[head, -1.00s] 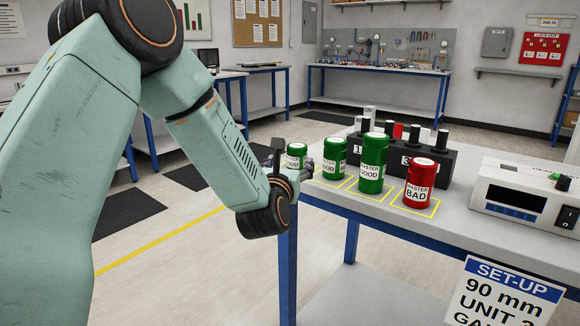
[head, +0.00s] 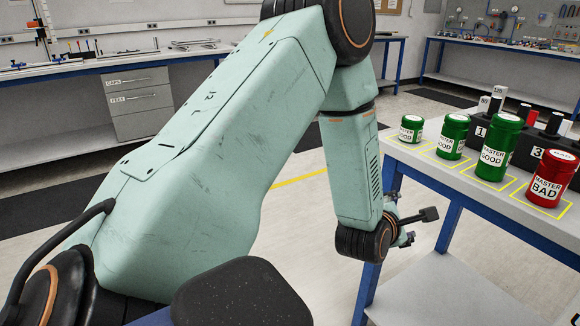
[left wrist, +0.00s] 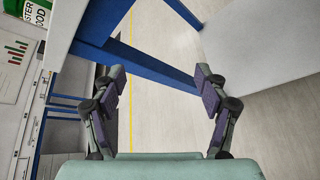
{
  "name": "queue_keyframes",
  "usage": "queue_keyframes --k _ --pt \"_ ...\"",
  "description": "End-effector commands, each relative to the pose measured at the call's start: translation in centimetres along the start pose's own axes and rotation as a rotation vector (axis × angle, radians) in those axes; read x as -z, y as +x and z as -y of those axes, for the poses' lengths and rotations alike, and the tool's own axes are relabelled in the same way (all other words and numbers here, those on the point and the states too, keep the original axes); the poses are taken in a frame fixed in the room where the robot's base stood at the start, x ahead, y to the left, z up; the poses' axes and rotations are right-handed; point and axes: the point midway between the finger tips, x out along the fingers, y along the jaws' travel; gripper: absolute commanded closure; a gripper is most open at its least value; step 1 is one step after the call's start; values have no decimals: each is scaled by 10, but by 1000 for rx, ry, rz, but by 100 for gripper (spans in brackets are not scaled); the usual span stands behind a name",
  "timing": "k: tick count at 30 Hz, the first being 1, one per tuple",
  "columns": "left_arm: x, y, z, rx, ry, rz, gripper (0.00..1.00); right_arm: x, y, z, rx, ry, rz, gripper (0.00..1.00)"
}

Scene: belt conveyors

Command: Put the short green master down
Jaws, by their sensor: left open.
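The short green master (head: 411,128) stands upright on the bench at the left end of the row, in the head view. My left gripper (head: 408,228) is off the bench's edge, below the bench top and apart from the short master. In the left wrist view my left gripper (left wrist: 160,85) is open, with nothing between its fingers. My right gripper is not in view.
A medium green master (head: 453,137), a tall green master (head: 497,148) and a red master (head: 551,178) stand in yellow outlines. Black blocks with gauges (head: 490,118) stand behind them. The bench's blue edge rail (head: 430,181) is near my left gripper. Open floor (head: 300,225) lies left of it.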

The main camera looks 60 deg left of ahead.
Motion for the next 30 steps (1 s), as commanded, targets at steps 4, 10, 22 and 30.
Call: queue_keyframes --k 4,10,22,30 --pt "41 -21 72 198 407 -55 27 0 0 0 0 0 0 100" --pt "96 -68 155 492 951 -21 27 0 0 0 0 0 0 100" --pt "200 -211 265 1097 1868 457 27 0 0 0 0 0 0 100" --pt "228 -268 284 1268 2104 772 27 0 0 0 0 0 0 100"
